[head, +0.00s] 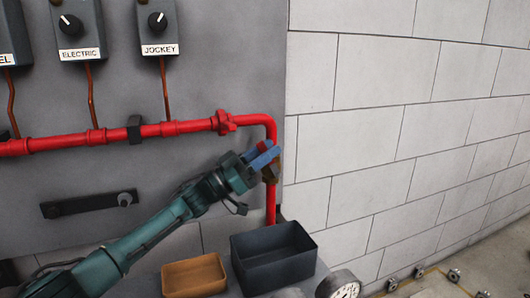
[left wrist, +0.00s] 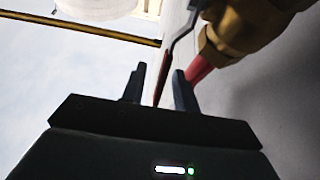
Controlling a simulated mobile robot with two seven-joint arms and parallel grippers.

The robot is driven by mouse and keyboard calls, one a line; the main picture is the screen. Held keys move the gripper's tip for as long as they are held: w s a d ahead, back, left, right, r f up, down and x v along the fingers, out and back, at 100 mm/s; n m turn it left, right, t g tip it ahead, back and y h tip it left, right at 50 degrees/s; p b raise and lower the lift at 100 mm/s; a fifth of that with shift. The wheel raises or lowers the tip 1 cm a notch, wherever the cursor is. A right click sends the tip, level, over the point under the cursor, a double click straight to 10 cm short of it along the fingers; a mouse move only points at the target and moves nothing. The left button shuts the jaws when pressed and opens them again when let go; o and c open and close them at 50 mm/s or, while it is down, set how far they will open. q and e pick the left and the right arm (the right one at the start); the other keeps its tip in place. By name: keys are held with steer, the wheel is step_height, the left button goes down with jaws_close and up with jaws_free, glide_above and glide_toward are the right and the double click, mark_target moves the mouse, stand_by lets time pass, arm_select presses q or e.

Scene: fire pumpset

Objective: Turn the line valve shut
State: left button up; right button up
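The line valve has a brass body (head: 275,168) on the red vertical pipe at the right edge of the grey panel. My left gripper (head: 264,157), with blue fingers, is at the valve and covers part of it. In the left wrist view, the brass body (left wrist: 240,25) is at the upper right. The thin lever (left wrist: 164,78), grey with a dark red end, runs down between the two fingers of the left gripper (left wrist: 158,88). The fingers are apart, with visible gaps beside the lever; contact is not clear. My right gripper is not in view.
The red pipe (head: 175,128) runs across the panel above my arm. A dark bin (head: 272,280) and an orange tray (head: 194,278) stand below, with a gauge (head: 340,286) to their right. Knob boxes (head: 158,28) hang above. The block wall (head: 370,150) is close on the right.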

arm_select(q)
steer(key=p+v, duration=0.1)
steer(key=v, duration=1.2)
steer(key=shift+f, duration=0.15)
